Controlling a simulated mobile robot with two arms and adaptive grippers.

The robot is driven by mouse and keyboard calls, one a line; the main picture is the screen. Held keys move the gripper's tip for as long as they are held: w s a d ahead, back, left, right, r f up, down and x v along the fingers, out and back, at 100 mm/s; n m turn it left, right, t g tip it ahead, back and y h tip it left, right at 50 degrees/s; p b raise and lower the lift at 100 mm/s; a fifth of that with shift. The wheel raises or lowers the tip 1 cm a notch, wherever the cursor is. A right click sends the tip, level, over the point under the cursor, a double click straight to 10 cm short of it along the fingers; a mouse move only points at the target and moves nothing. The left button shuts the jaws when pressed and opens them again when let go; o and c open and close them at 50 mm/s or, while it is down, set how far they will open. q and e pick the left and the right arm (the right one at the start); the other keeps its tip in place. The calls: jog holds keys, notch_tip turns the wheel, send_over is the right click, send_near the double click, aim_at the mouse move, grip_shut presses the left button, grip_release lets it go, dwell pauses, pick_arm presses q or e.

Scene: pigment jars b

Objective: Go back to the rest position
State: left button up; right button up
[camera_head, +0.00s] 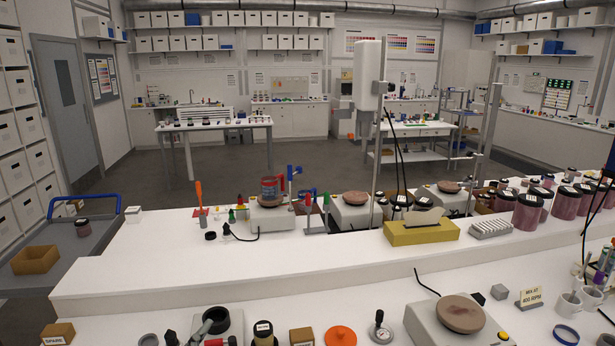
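Neither of my grippers can be made out in the head view, so I cannot see whether they are open or holding anything. The white bench (200,262) runs across the front with a raised back ledge. A small dark shape cut off at the right edge, beside the jars, is too partial to identify.
Large dark-lidded jars (527,212) crowd the right side. A yellow tissue box (421,231) stands on the ledge. A front hotplate (461,316) and a mortar (216,324) stand on the lower surface. A blue-handled cart (60,250) is at left.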

pick_arm(q)
jog(key=s+a+f+n+g+y, duration=0.1)
jog(key=s+a+f+n+g, duration=0.2)
jog(key=s+f+g, duration=0.55)
jog(key=s+a+f+n+g, duration=0.35)
jog(key=s+f, duration=0.75)
jog(key=s, duration=0.4)
notch_tip(320, 180, down, 40)
jog(key=s+g+b, duration=0.2)
jog(key=s+b, duration=0.1)
jog(key=b, duration=1)
jog(key=s+a+f+b, duration=0.1)
jog(key=s+f+b, duration=0.3)
jog(key=s+f, duration=0.4)
jog(key=s+a+f+g+b, duration=0.1)
jog(key=s+f+b, duration=0.4)
jog(key=f, duration=1.1)
jog(key=s+m, duration=0.1)
jog(key=s, duration=0.2)
jog(key=shift+s+f, duration=0.15)
jog(key=shift+f, duration=0.25)
